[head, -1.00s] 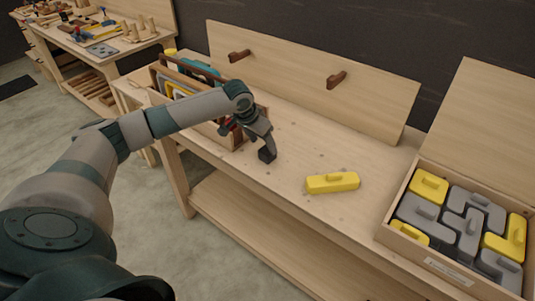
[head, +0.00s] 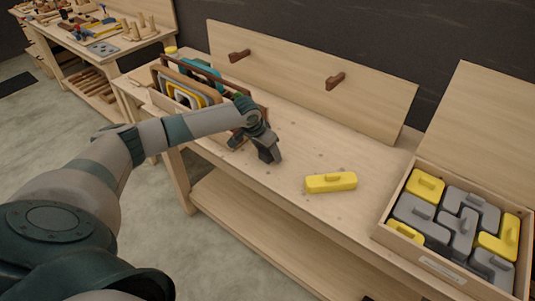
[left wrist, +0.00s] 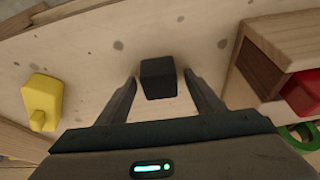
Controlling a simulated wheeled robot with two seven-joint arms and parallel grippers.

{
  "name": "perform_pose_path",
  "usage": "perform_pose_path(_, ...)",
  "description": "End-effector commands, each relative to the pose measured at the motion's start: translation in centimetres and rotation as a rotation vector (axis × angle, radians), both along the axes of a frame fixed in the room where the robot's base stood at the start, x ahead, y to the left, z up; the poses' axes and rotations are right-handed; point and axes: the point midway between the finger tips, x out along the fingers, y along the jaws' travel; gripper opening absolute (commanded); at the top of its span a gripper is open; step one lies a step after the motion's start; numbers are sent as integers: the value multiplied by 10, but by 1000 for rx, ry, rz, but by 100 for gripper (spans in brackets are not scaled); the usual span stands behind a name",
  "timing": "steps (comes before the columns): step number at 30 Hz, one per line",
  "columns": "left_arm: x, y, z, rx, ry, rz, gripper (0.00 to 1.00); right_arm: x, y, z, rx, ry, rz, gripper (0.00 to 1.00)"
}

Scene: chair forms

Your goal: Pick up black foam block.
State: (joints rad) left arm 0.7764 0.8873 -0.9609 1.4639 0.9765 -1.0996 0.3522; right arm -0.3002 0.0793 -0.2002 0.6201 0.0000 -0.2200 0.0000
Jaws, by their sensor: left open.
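The black foam block (left wrist: 158,78) sits on the wooden workbench (head: 290,145) and shows in the left wrist view between the tips of my left gripper (left wrist: 159,84). The fingers are open, one on each side of the block, with a gap visible on both sides. In the head view my left gripper (head: 268,154) points down at the bench top, and the block is hidden or cannot be told apart from the dark fingers there. My right gripper is not in view.
A yellow block (head: 330,183) lies on the bench to the right. A wooden tote (head: 160,100) with flat pieces stands close to the left gripper. A box (head: 440,268) of grey and yellow shapes is at the far right. A board with brown handles (head: 300,80) stands behind.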

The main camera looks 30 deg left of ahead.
Motion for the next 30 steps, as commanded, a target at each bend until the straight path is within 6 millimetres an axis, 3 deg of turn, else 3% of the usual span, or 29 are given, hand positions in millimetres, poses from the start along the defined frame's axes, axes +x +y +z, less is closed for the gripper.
perform_pose_path(3,0,0,0,0,0,0,59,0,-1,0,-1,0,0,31)
perform_pose_path(8,0,0,0,0,0,0,20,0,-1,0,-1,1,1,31)
perform_pose_path(9,0,0,0,0,0,0,18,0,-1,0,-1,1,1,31)
perform_pose_path(23,1,0,4,-1,-2,0,18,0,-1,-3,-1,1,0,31)
perform_pose_path(30,1,0,27,-2,-5,0,18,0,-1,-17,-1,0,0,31)
